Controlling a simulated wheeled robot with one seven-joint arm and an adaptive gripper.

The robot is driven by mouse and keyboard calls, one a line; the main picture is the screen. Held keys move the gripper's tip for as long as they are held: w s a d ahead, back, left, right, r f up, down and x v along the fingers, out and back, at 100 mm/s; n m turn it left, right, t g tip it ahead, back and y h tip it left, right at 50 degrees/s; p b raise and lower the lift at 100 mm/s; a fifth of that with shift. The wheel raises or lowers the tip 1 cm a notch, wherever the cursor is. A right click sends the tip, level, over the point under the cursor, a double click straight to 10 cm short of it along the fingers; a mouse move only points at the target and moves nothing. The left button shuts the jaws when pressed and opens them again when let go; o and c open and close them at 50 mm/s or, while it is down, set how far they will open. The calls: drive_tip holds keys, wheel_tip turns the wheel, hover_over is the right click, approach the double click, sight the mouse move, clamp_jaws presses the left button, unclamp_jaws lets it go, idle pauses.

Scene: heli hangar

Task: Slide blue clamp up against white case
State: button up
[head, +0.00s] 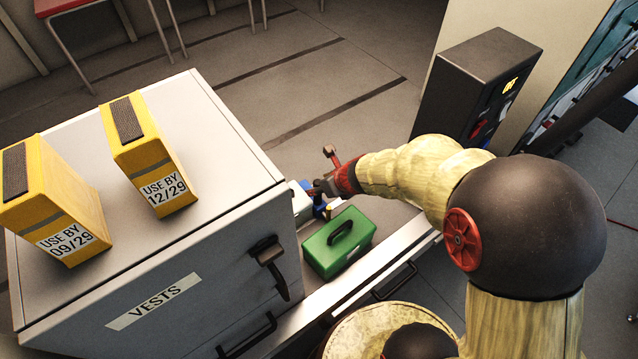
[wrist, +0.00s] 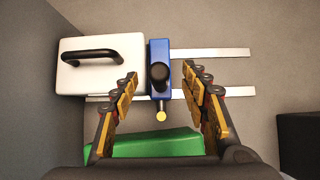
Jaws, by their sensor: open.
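The white case (wrist: 100,75) with a black handle lies at the left in the wrist view; in the head view a small part of it (head: 301,204) shows beside the grey cabinet. The blue clamp (wrist: 159,52) stands right beside the case's right side, with a black knob and a yellow-tipped rod. A thin dark line shows between them; I cannot tell if they touch. My gripper (wrist: 168,82) is open, with its fingers apart at either side of the clamp's near part. In the head view my gripper (head: 322,190) hides most of the clamp (head: 319,211).
A green case (head: 338,242) lies just in front of the clamp. Two pale strips (wrist: 215,53) run right from the clamp over clear surface. A large grey cabinet (head: 180,290) with yellow packs rises at the left. A dark box (wrist: 299,142) is at the right.

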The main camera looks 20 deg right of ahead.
drive_tip(key=p+v, duration=0.3)
drive_tip(key=v, duration=0.3)
idle(0.4)
idle(0.4)
drive_tip(key=s+a+r+n+g+y+b, duration=0.1)
drive_tip(key=s+a+n+g, duration=0.1)
drive_tip(key=s+n, duration=0.5)
drive_tip(key=s+a+r+n+g+y+b, duration=0.1)
drive_tip(key=s+a+n, duration=0.15)
drive_tip(key=n, duration=0.85)
drive_tip(key=s+d+r+n+t+h+b, duration=0.1)
drive_tip(key=s+d+n+h+b, duration=0.3)
drive_tip(key=s+n+b, duration=0.6)
drive_tip(key=d+r+n+b, duration=0.1)
drive_tip(key=n+b, duration=0.3)
drive_tip(key=b, duration=0.3)
drive_tip(key=shift+d+r+t, duration=0.2)
drive_tip(key=shift+r+t, duration=0.1)
drive_tip(key=shift+t, duration=0.1)
